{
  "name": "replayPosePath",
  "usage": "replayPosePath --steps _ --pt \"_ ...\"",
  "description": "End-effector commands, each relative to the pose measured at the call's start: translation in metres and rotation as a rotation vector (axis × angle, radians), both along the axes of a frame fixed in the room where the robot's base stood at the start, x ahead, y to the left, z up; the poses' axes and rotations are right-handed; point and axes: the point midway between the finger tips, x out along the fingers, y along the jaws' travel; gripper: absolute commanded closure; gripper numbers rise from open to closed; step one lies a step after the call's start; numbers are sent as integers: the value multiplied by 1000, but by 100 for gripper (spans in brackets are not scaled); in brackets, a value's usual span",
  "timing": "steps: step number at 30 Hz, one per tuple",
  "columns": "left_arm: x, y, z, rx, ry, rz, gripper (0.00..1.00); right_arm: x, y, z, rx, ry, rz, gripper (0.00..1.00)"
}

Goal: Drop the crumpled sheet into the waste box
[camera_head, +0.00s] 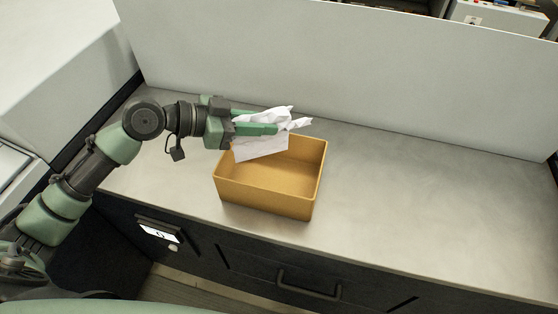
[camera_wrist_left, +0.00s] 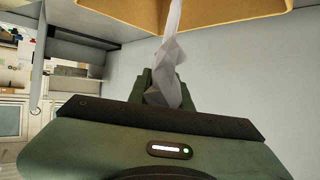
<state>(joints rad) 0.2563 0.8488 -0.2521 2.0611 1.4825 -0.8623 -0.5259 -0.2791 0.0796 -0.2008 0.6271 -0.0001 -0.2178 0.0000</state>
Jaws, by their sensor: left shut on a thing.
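The crumpled sheet (camera_head: 262,146) is white, creased and irregular, with part of it hanging down. My left gripper (camera_head: 275,122) is shut on it and holds it over the back left part of the waste box. The waste box (camera_head: 262,197) is an open, orange-tan rectangular box on the grey counter. The part of its inside behind the sheet is hidden. In the left wrist view the crumpled sheet (camera_wrist_left: 169,70) stands out between the fingers, with the waste box (camera_wrist_left: 240,12) at the top. My right gripper is not in view.
The grey counter (camera_head: 420,200) is clear to the right of the box. A pale upright panel (camera_head: 350,70) runs along the back of the counter. Dark drawer fronts with a handle (camera_head: 308,287) lie below the front edge.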

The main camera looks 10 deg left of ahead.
Motion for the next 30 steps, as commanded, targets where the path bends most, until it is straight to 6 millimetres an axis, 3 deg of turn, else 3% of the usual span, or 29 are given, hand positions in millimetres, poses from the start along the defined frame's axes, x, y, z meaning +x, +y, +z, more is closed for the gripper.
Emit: replayPosePath --steps 3,12,21,30 --pt "-1 0 -16 0 2 -1 100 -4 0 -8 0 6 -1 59" --pt "-1 0 -35 -1 1 0 100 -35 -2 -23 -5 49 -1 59" --pt "-1 0 -70 -1 1 0 100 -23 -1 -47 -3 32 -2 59" --pt "-1 0 -76 1 -1 1 100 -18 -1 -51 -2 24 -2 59"
